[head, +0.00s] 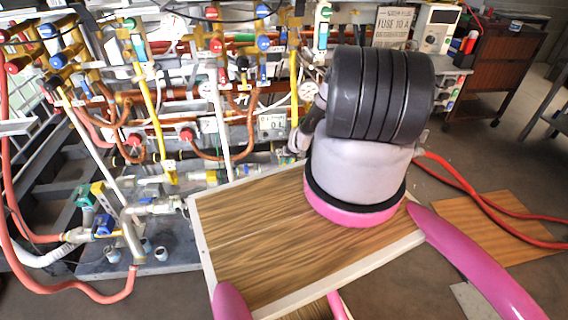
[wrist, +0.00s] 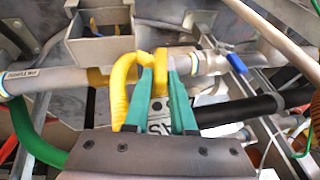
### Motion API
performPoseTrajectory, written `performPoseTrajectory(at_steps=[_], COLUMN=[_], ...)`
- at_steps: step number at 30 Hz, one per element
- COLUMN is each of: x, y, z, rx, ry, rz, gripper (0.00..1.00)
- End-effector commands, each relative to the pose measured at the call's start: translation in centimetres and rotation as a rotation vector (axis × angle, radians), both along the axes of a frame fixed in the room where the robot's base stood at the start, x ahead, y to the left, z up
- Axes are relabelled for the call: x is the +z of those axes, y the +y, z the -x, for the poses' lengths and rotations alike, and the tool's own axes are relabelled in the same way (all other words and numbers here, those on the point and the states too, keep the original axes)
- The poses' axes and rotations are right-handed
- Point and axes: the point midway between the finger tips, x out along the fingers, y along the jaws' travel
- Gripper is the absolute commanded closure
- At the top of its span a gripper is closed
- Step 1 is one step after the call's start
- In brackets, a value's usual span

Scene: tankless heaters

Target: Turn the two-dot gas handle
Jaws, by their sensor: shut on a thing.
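In the wrist view a curved yellow handle (wrist: 119,92) stands at a grey horizontal pipe. My gripper (wrist: 160,68) has two teal fingers, with their tips at the upper end of the handle and yellow between them. It is shut on the handle. I see no dots on the handle in this view. In the head view my own arm covers the middle right, and I cannot make out my gripper or the held handle.
A blue valve handle (wrist: 237,62) sits right of the yellow one; a black pipe (wrist: 250,108) runs below. In the head view, yellow gas pipes (head: 151,92) and red hoses (head: 75,285) crowd the left. A wood-topped board (head: 260,240) lies in front.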

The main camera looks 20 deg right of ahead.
Motion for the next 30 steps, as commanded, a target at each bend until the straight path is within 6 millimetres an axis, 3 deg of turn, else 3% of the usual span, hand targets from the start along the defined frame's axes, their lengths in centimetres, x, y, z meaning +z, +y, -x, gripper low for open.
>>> performPoseTrajectory(at_steps=[12,30], x=[-0.7,-1.3], y=[-0.5,-0.8], z=[0.6,1.1], rx=[-0.006,0.005], ry=[-0.08,-0.126], rz=[-0.318,-0.503], gripper=[1.0,1.0])
